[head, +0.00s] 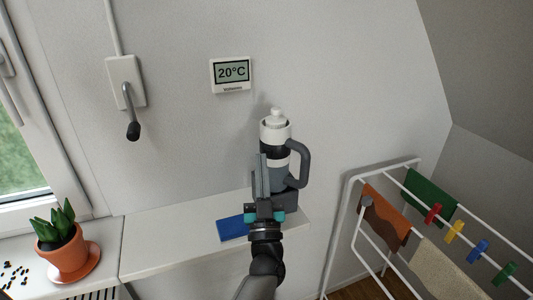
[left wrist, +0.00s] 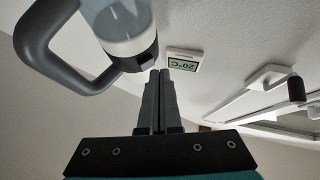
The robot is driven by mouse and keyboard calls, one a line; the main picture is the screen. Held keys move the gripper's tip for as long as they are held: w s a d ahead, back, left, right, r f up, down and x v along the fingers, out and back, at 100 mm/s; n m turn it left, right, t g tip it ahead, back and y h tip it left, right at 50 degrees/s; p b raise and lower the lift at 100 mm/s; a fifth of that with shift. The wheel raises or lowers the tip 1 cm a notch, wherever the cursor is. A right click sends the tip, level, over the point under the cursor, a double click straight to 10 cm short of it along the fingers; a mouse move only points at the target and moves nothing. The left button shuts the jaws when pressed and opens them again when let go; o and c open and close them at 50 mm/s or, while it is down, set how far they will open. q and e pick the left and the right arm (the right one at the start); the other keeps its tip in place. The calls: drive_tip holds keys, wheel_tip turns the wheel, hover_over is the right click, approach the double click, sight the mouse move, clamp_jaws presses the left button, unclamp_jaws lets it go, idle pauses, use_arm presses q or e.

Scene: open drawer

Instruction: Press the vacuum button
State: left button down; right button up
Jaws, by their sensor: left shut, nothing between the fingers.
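The handheld vacuum (head: 275,132) stands upright in a dark base on the white ledge against the wall, its grey loop handle on the right. It has a white top and a dark band. My left gripper (head: 261,160) is shut and empty, fingers pointing up, in front of the vacuum and hiding part of its lower left side. In the left wrist view, which is upside down, the vacuum (left wrist: 122,22) fills the upper left, close to the shut fingertips (left wrist: 163,75). A small dark part on it lies near the fingertips; I cannot tell whether they touch. My right gripper is not in view.
A blue flat item (head: 233,228) lies on the white ledge (head: 170,245) beside my arm. A potted plant (head: 64,252) stands at left. A drying rack (head: 350,215) with cloths and pegs is at right. A thermostat (head: 231,75) and a lever (head: 128,95) are on the wall.

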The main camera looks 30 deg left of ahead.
use_arm(q)
drive_tip(key=shift+w, duration=0.2)
drive_tip(key=shift+w, duration=0.3)
idle(0.6)
drive_tip(key=shift+s, duration=0.5)
drive_tip(key=s+p, duration=0.3)
drive_tip(key=s, duration=0.3)
drive_tip(key=shift+d+p, duration=0.15)
drive_tip(key=shift+p, duration=0.15)
